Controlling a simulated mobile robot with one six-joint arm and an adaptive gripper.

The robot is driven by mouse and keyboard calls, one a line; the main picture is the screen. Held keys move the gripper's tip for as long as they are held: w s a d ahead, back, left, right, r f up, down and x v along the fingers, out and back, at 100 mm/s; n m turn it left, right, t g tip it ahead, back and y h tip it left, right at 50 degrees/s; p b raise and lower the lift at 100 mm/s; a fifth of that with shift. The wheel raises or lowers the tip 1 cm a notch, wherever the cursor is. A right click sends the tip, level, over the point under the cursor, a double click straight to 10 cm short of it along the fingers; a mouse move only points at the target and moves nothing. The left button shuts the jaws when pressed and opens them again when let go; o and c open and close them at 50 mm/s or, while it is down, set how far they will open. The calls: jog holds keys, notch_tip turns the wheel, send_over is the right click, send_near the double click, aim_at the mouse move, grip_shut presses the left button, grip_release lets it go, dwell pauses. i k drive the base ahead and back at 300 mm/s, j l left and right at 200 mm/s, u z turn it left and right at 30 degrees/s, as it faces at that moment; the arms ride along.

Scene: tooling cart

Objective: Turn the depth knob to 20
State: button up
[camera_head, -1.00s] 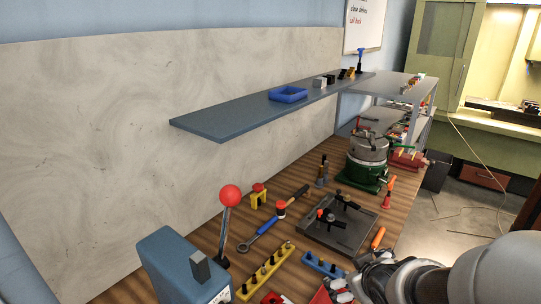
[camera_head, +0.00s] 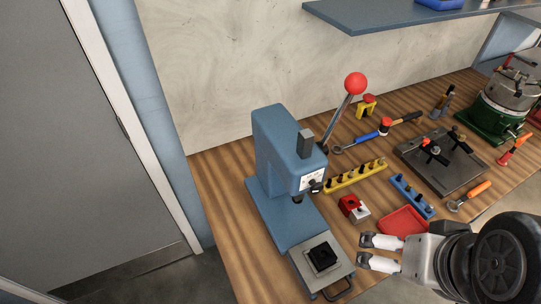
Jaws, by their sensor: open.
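A blue press (camera_head: 275,140) stands on the wooden bench, with a lever that ends in a red ball (camera_head: 356,83). A small dark knob (camera_head: 316,186) sits on the front of its head beside a white scale plate (camera_head: 309,179). The marks are too small to read, so I cannot tell the knob's setting. My gripper (camera_head: 362,249) is at the lower right, its two pale fingers apart and nothing between them. It points left, to the right of the press base and apart from the knob.
A red tray (camera_head: 404,221) lies close to my gripper. A small red block (camera_head: 353,208), a yellow rack (camera_head: 356,176) and a blue rack (camera_head: 412,196) stand right of the press. A grey plate (camera_head: 323,258) with a black square is at the press's front. A blue shelf (camera_head: 390,18) overhangs the back.

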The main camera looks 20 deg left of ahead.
aim_at(316, 188)
jog(key=u, duration=0.9)
